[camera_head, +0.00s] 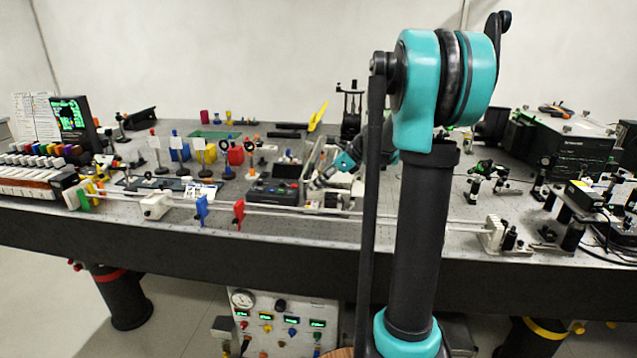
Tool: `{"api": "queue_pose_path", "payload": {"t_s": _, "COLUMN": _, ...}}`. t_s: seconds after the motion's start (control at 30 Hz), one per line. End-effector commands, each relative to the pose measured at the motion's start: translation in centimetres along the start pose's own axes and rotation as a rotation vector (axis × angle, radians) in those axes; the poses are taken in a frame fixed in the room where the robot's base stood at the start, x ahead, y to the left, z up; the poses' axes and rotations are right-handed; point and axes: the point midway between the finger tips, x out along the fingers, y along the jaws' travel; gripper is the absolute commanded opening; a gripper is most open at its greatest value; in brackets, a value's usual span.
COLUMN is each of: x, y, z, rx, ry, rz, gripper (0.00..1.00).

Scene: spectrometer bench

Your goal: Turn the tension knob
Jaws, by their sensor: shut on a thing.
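My gripper (319,181) is at mid-bench, beyond my upright arm column, its fingers pointing down and to the left. It is small and partly screened in this view. It is shut on a small part beside the pale block (332,200). The tension knob is not clearly visible; the fingers hide the spot where they close. A long pair of pale rods (400,216) runs along the front of the bench below the gripper.
A black box with coloured buttons (273,192) stands just left of my gripper. Red (239,213) and blue (202,208) plates stand on the rods, with a white block (156,206) farther left. Several optics posts and a large black instrument (565,146) crowd the right.

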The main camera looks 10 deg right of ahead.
Motion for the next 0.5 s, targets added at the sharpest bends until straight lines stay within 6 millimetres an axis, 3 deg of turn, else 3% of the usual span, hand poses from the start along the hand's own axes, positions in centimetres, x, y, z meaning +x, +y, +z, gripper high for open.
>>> {"api": "queue_pose_path", "payload": {"t_s": 0.5, "x": 0.12, "y": -0.87, "z": 0.17, "rx": -0.266, "ry": -0.001, "rz": 0.265, "gripper": 0.0}}
